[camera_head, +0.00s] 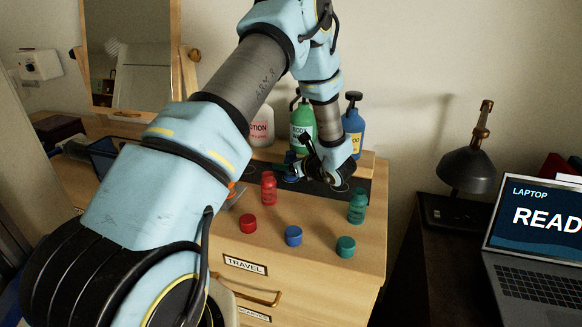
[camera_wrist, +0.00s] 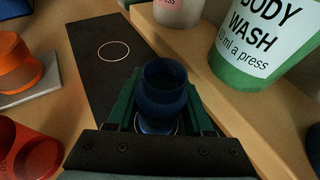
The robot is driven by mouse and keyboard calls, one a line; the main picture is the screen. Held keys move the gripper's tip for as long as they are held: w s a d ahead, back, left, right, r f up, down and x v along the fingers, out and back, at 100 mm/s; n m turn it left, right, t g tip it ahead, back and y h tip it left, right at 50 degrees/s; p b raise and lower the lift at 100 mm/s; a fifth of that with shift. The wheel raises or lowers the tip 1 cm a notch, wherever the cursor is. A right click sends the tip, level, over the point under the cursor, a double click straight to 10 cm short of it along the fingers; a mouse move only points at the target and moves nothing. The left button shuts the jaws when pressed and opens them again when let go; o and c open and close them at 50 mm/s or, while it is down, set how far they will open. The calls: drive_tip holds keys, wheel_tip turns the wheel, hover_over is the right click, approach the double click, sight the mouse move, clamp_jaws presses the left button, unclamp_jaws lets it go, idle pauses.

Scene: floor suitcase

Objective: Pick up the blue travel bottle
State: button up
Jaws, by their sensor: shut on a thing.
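The blue travel bottle (camera_wrist: 165,92) is upright and open-topped between the two green fingers of my gripper (camera_wrist: 162,105) in the wrist view. The fingers are shut on its sides. Its base is over a white ring on the dark mat (camera_wrist: 95,75); I cannot tell whether it touches the mat. In the head view, my gripper (camera_head: 299,168) is low over the mat, and the bottle shows only as a small blue patch (camera_head: 290,158), mostly hidden by the gripper.
A red bottle (camera_head: 268,188) and a green bottle (camera_head: 357,206) stand on either side. Red (camera_head: 248,223), blue (camera_head: 293,236) and green (camera_head: 346,247) caps lie in front. Large pump bottles, including green body wash (camera_head: 302,128) and a blue one (camera_head: 354,125), stand behind on a wooden ledge.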

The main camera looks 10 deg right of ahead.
clamp_jaws()
drive_tip(key=shift+r, duration=0.15)
